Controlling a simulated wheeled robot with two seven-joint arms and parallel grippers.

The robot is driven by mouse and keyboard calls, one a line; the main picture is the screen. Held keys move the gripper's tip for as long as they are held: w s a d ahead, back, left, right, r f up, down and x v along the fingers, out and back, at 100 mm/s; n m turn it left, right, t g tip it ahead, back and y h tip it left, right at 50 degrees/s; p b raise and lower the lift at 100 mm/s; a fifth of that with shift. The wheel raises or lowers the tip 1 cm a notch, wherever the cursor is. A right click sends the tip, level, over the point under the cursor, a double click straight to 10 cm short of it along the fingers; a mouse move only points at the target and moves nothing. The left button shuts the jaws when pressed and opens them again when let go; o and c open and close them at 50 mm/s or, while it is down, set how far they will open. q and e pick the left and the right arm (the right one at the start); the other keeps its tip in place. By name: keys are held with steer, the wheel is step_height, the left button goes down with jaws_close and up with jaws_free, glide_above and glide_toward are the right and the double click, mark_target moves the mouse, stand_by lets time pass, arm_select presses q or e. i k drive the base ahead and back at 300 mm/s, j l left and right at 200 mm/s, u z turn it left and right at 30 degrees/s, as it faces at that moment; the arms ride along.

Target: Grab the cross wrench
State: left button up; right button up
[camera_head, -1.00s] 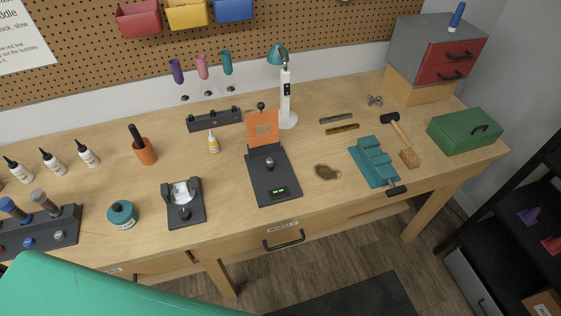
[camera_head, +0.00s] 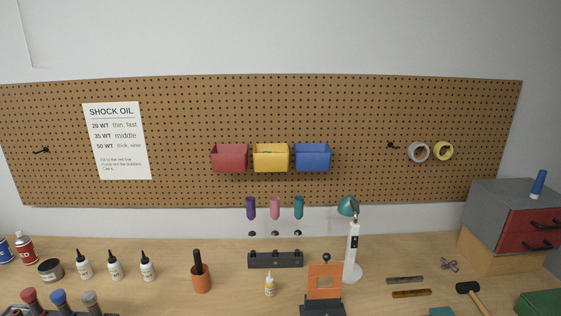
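A small grey metal cross-shaped piece, which looks like the cross wrench (camera_head: 450,265), lies flat on the workbench (camera_head: 420,274) at the right. It is left of the wooden block under the grey drawer box and behind the mallet (camera_head: 472,294). Nothing covers it. Neither of my grippers shows in the head view.
Two flat bars (camera_head: 408,286) lie left of the cross piece. A white lamp (camera_head: 353,250) and an orange stand (camera_head: 323,284) are further left. The grey drawer box (camera_head: 500,225) stands at the right. A pegboard (camera_head: 350,120) with bins hangs behind. The bench front is cut off.

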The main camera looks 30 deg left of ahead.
mark_target(444, 266)
steer(key=i+l, duration=0.15)
steer(key=l, duration=0.2)
steer(key=i+l, duration=0.15)
steer(key=l, duration=0.2)
steer(key=i+l, duration=0.15)
steer(key=l, duration=0.2)
steer(key=i+l, duration=0.1)
steer(key=l, duration=0.25)
steer(key=i+l, duration=0.15)
steer(key=l, duration=0.2)
steer(key=z, duration=0.05)
